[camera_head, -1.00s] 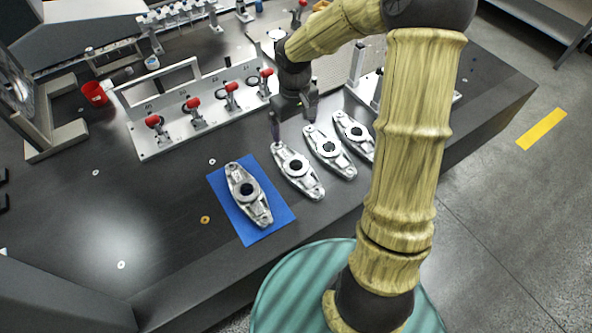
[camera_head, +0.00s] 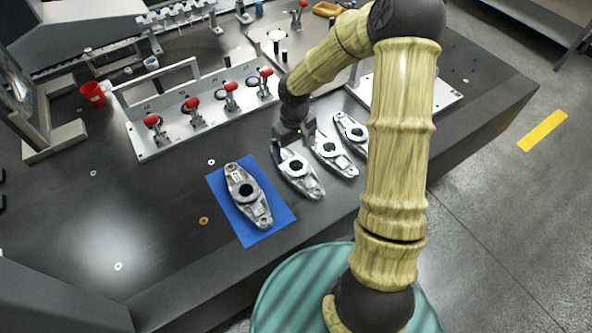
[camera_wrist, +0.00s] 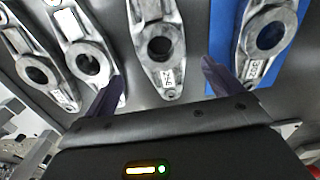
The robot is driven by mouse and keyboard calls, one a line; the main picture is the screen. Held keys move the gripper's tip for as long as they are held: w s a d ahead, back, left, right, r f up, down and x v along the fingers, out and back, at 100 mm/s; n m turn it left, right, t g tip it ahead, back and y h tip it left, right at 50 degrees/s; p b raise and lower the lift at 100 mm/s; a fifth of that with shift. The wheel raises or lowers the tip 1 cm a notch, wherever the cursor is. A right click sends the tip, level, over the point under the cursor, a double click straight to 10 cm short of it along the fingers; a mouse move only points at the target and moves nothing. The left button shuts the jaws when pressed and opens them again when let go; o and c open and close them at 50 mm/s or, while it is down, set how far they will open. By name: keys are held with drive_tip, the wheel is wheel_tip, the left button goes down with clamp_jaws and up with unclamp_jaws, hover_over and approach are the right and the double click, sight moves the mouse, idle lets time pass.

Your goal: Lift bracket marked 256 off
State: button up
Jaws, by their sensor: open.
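Several grey metal brackets with round bores lie in a row. One bracket (camera_head: 248,195) rests on a blue mat (camera_head: 277,219); it also shows at the right in the wrist view (camera_wrist: 268,38). The bracket beside the mat (camera_head: 300,174) has its far end under my gripper (camera_head: 293,146). In the wrist view my open gripper (camera_wrist: 161,80) has one finger on each side of this bracket's (camera_wrist: 158,42) labelled end, with nothing gripped. Two more brackets, (camera_head: 335,157) and (camera_head: 352,131), lie to its right.
A fixture plate (camera_head: 152,150) with several red-handled clamps stands behind the brackets.

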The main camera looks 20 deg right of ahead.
sight(296, 165)
wheel_tip(296, 165, down, 3)
drive_tip(key=shift+r, duration=0.2)
drive_tip(key=f, duration=0.3)
drive_tip(key=s+f+b, duration=0.1)
drive_tip(key=f, duration=0.1)
drive_tip(key=shift+f, duration=0.1)
idle(0.5)
drive_tip(key=c, duration=1.4)
drive_tip(key=shift+c, duration=0.2)
wheel_tip(296, 165, up, 10)
drive_tip(key=p, duration=0.1)
drive_tip(key=shift+p, duration=0.35)
